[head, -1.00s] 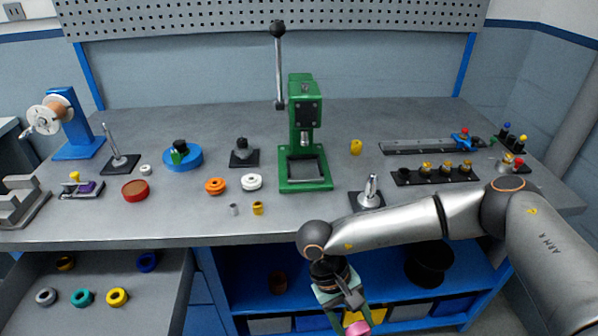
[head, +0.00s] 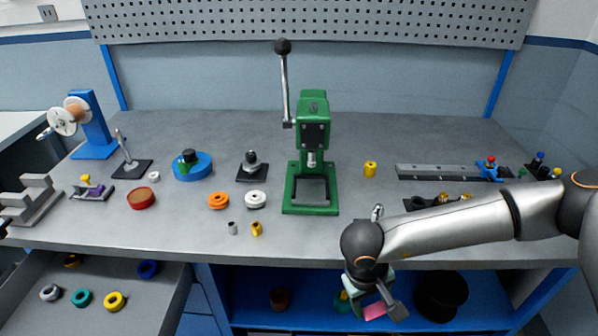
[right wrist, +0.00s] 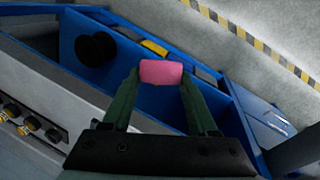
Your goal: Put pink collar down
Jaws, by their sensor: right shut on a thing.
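The pink collar (right wrist: 160,73) is between the fingertips of my right gripper (right wrist: 158,76) in the right wrist view. The right gripper is shut on it. In the head view the pink collar (head: 375,311) shows low in front of the bench, below the tabletop edge, beside my right gripper (head: 380,300). It is held in the air in front of the blue lower shelf.
The grey workbench (head: 300,242) carries a green press (head: 313,150) at its middle. An open drawer (head: 130,318) at the lower left holds several coloured rings. A black spool (head: 440,294) stands on the blue shelf (head: 240,290). The tabletop between the press and the yellow collar (head: 370,169) is clear.

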